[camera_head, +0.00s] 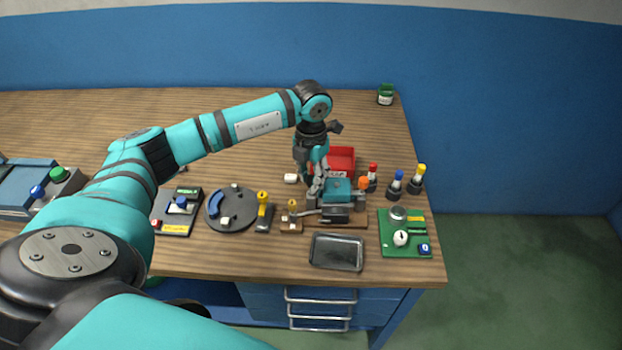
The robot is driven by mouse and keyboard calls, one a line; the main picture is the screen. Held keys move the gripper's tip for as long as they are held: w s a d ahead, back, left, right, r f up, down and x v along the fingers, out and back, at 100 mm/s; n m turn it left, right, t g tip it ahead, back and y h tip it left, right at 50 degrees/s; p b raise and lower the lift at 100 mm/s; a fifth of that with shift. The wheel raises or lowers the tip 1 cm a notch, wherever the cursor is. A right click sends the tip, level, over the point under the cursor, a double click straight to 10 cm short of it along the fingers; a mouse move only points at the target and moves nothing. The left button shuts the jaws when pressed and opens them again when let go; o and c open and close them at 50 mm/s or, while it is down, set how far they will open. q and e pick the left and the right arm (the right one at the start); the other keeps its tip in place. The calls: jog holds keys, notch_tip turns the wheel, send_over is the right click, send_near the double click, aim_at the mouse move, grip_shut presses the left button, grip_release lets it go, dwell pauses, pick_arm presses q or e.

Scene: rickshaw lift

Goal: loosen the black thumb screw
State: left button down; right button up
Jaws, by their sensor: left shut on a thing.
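A teal block (338,188) sits in a grey and black fixture (336,214) on a wooden base, right of the table's middle. My left gripper (315,188) points down at the left end of this fixture. Its fingers are shut on a small part there, which seems to be the black thumb screw. The fingers hide most of it, so I cannot make out its shape or how far it is turned. My right gripper is not in view.
A red bin (341,159) stands just behind the fixture. Coloured-cap bottles (396,184) stand to its right, beside a green board (391,245). A dark tray (337,252) lies in front. A yellow-handled tool (263,212) and a round grey plate (232,215) are left.

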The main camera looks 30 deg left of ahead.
aim_at(311, 177)
pick_arm(q)
jog(key=n, duration=0.3)
jog(key=shift+r+b, duration=0.1)
jog(key=shift+b, duration=0.3)
jog(key=shift+n, duration=0.5)
jog(key=c, duration=1.1)
grip_release()
notch_tip(311, 177, up, 12)
